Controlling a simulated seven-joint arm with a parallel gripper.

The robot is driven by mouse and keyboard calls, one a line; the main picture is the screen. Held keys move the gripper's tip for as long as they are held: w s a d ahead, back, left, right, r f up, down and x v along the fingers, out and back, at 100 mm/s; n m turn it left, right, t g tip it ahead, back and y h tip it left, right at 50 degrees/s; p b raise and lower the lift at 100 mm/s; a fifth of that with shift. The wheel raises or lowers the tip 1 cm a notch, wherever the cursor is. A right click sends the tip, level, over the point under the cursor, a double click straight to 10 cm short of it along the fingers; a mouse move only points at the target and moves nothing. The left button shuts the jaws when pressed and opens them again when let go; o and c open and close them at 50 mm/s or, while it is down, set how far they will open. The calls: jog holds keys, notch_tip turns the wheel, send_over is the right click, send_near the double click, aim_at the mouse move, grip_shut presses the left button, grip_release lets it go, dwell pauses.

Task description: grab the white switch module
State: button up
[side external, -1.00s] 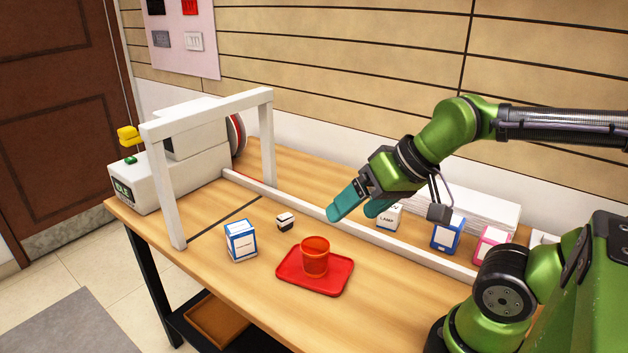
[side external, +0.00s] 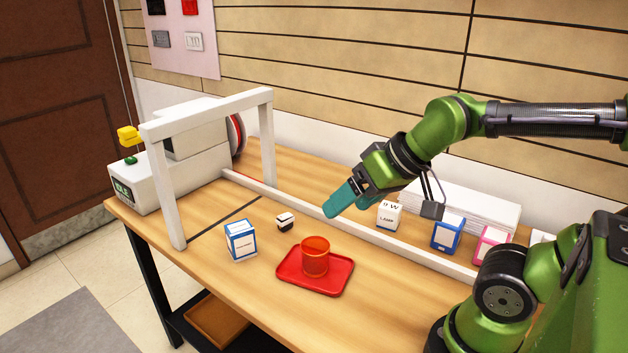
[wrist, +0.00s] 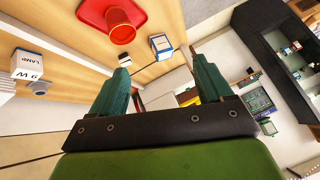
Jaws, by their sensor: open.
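A small white block with a dark band (side external: 285,221), which looks like the white switch module, sits on the wooden table left of and behind the red tray. In the wrist view the small block (wrist: 124,60) shows just beyond the left finger, partly hidden by it.
A red tray (side external: 292,282) holds an orange-red cup (side external: 315,256). A blue-and-white box (side external: 240,240) stands left of it. A white frame (side external: 165,185) rises at the table's left. Behind the rail (side external: 400,247) stand blue (side external: 447,233) and pink (side external: 490,245) boxes.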

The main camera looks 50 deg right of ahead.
jog(key=w+d+f+n+t+h, duration=0.1)
jog(key=w+d+f+n, duration=0.15)
jog(key=w+n, duration=0.2)
jog(key=w+d+f+n+h, duration=0.1)
jog(key=w+d+n, duration=0.25)
jog(key=w, duration=0.25)
jog(key=n+t+h, duration=0.1)
jog(key=n+t, duration=0.4)
jog(key=n, duration=2.3)
send_over(288, 218)
notch_tip(288, 218, down, 12)
jog(key=f, duration=0.4)
jog(key=shift+s+f, duration=0.35)
notch_tip(288, 218, down, 3)
jog(key=shift+r, duration=0.1)
jog(key=shift+x, duration=1.45)
